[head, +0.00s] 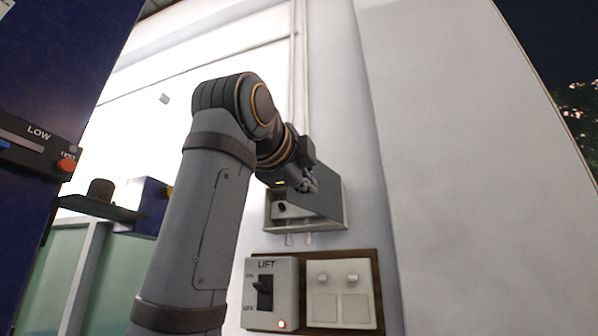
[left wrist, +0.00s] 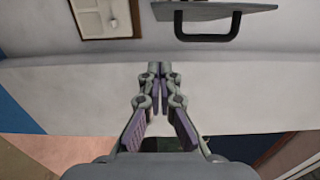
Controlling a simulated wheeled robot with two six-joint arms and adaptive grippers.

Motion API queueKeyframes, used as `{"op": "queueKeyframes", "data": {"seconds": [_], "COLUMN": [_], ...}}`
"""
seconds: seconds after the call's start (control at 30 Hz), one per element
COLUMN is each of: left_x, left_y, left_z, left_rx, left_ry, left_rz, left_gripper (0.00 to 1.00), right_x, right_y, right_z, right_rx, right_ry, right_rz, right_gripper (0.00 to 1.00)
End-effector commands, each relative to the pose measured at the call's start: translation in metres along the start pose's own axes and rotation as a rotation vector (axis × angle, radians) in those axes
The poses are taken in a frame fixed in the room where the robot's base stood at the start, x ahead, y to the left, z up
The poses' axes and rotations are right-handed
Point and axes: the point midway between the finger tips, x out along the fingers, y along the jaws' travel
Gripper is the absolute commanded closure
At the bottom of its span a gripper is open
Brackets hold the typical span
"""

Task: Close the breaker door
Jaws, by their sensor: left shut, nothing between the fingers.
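The breaker box (head: 340,222) is a grey metal box on the pale wall. A dark grey panel, apparently its door (head: 318,204), covers the right part of the box in the head view. A small dark switch shows at the left inside the box, so the door does not cover everything. In the left wrist view a grey panel (left wrist: 235,12) with a black handle (left wrist: 207,37) lies at the top edge. My left gripper (head: 310,185) is at the upper part of the box; contact cannot be told. Its fingers (left wrist: 160,75) are together and empty in the left wrist view.
Below the box are a LIFT switch box (head: 287,310) with a red light and a white switch plate (head: 340,290) on a wooden board (head: 371,262). A dark blue cabinet (head: 60,80) with a red button stands at the left. The wall at right is bare.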

Motion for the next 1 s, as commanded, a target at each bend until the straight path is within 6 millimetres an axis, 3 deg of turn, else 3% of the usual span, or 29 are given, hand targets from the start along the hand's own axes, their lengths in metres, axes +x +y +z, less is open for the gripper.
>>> {"op": "queueKeyframes", "data": {"seconds": [0.03,0.27,0.5,1.0], "left_x": [0.012,0.061,0.066,0.066], "left_y": [-0.006,-0.006,-0.003,0.001], "left_z": [-0.001,0.0,0.034,0.041], "left_rx": [-0.001,-0.001,-0.002,-0.001], "left_ry": [0.002,0.001,0.0,-0.002], "left_rz": [0.005,0.004,0.001,0.0], "left_gripper": [1.0,1.0,1.0,1.0], "right_x": [-0.014,-0.043,-0.056,-0.055], "right_y": [0.001,0.003,0.005,0.004], "right_z": [-0.001,0.001,0.0,0.0], "right_rx": [0.0,0.0,-0.001,0.0], "right_ry": [-0.001,-0.008,-0.008,-0.008], "right_rz": [0.0,0.0,0.001,-0.001], "right_gripper": [0.79,0.79,0.79,0.79]}}
